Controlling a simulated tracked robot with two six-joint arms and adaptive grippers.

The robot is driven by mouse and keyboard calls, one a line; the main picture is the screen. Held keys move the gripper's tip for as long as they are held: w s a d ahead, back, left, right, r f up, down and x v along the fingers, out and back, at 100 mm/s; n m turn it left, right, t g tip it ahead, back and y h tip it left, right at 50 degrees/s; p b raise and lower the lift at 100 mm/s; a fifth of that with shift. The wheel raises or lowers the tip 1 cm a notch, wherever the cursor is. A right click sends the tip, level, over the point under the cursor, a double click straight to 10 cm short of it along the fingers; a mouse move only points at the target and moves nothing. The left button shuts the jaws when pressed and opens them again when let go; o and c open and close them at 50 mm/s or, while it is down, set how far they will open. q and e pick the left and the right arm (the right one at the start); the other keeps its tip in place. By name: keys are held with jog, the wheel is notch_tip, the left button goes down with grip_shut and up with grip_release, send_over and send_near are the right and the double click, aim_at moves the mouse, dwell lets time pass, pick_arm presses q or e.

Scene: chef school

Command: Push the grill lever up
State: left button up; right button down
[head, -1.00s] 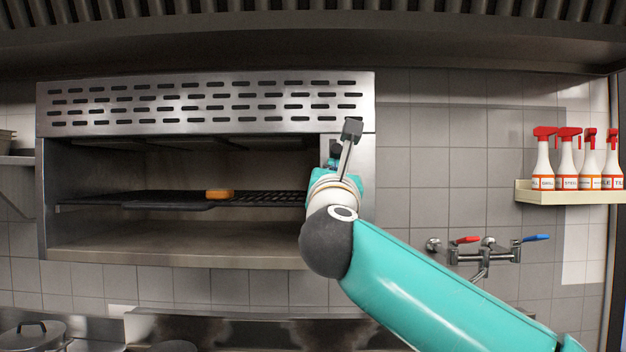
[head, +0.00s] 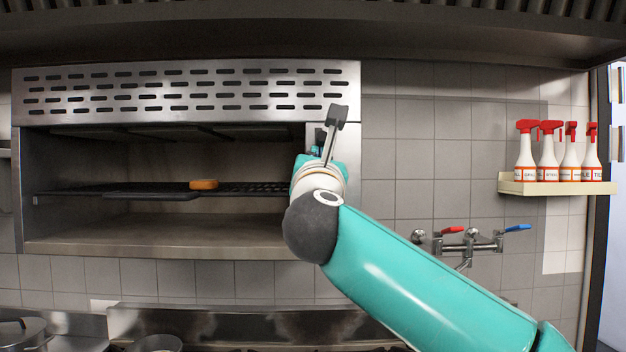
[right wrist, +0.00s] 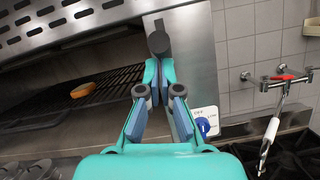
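The grill (head: 190,92) is a steel wall unit with a slotted front. Its lever (head: 337,114), a grey rod with a dark block-shaped end, points up at the grill's right front. In the right wrist view the lever's dark end (right wrist: 158,42) is just beyond my right fingertips. My right gripper (head: 318,160) is at the lower part of the lever, partly hidden behind my wrist. The right wrist view shows its fingers (right wrist: 158,72) drawn together at the tips; whether they touch the lever is unclear. My left gripper is out of view.
An orange-brown piece of food (head: 204,184) lies on the grill rack (head: 250,188). A shelf (head: 560,187) with several spray bottles and a wall tap (head: 468,243) are at the right. Pots stand below left. A blue knob (right wrist: 204,125) is beside my right gripper.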

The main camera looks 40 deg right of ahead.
jog(key=a+r+b+v, duration=0.1)
jog(key=b+v, duration=0.4)
jog(key=v, duration=0.6)
jog(key=shift+a, duration=0.15)
